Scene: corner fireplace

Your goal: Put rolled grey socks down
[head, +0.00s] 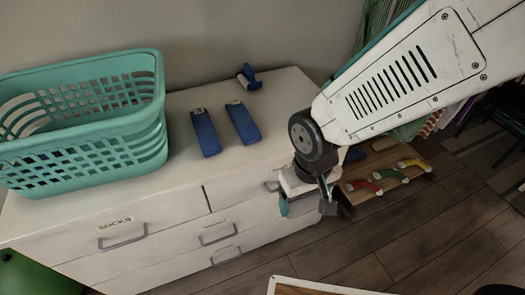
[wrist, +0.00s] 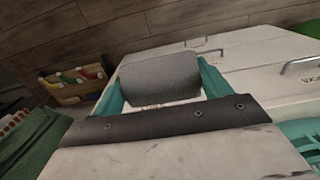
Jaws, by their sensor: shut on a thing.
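The rolled grey socks (wrist: 160,77) sit between the teal fingers of my gripper (wrist: 162,84) in the wrist view, and the gripper is shut on them. In the head view my gripper (head: 306,203) hangs at the right front of a white chest of drawers (head: 285,100), and its fingers are partly hidden by its wrist. I cannot make out the socks clearly there. The left drawer (head: 122,229) has a label reading SOCKS and looks closed. A pale surface with a partly covered label shows just behind the socks in the wrist view.
A teal basket (head: 85,165) stands on the left of the chest top. Two long blue items (head: 206,133) and a smaller blue one (head: 249,78) lie beside it. The chest top's front right is clear.

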